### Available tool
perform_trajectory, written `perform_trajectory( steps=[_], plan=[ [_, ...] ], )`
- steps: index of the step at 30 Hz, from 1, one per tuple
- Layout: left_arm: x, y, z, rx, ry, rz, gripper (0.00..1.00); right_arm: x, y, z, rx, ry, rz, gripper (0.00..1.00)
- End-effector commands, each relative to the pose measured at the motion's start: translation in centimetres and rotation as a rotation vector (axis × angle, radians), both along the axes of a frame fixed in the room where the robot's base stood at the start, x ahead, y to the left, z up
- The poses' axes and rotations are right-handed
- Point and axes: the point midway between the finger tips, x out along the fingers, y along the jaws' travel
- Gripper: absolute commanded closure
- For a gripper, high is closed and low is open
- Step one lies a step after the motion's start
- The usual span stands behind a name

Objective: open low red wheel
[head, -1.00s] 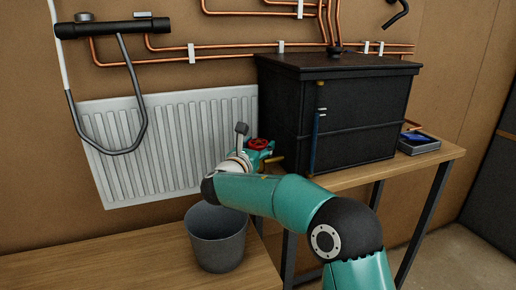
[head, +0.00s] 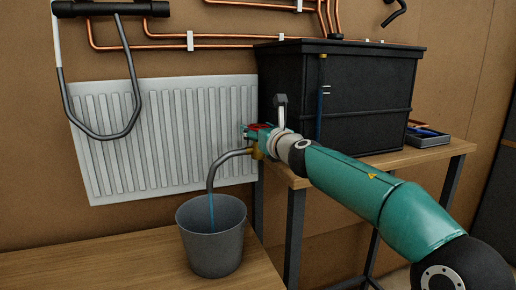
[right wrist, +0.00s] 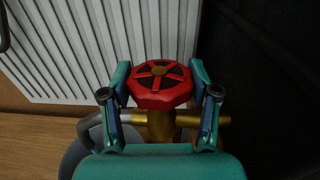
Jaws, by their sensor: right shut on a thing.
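The low red wheel (right wrist: 161,84) sits on a brass valve (right wrist: 160,124) with a side pipe. In the right wrist view the two fingers of my right gripper (right wrist: 160,76) are on either side of its rim, shut on it. In the head view the wheel (head: 261,127) shows only in part behind my right gripper (head: 258,134). A grey bent spout (head: 222,161) runs from the valve down to a grey bucket (head: 212,249). A thin blue stream (head: 211,208) falls from the spout into the bucket. My left gripper is out of view.
The bucket stands on a wooden bench (head: 130,265). A white radiator (head: 150,140) hangs on the wall behind. A black tank (head: 360,95) and a small tray (head: 428,137) stand on the bench at right. Copper pipes (head: 230,42) run above.

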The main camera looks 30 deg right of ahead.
Motion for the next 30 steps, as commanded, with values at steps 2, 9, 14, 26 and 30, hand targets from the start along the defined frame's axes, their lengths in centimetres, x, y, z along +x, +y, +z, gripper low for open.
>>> perform_trajectory(
  steps=[2, 9, 14, 26, 30],
  plan=[
    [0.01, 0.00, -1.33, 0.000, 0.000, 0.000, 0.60, -0.06, -0.38, -0.28, -0.001, -0.005, 0.051, 0.74],
    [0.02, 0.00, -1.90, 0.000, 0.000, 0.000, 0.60, 0.01, -0.24, 0.02, 0.000, 0.001, 0.187, 0.74],
    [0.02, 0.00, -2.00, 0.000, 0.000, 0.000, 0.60, -0.02, -0.19, 0.11, 0.000, -0.001, 0.235, 0.74],
    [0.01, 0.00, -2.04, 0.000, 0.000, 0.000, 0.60, -0.07, -0.07, 0.14, 0.000, -0.002, 0.258, 0.74],
    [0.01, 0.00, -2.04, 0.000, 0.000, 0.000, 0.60, -0.07, -0.07, 0.14, 0.000, -0.002, 0.258, 0.34]
  ],
)
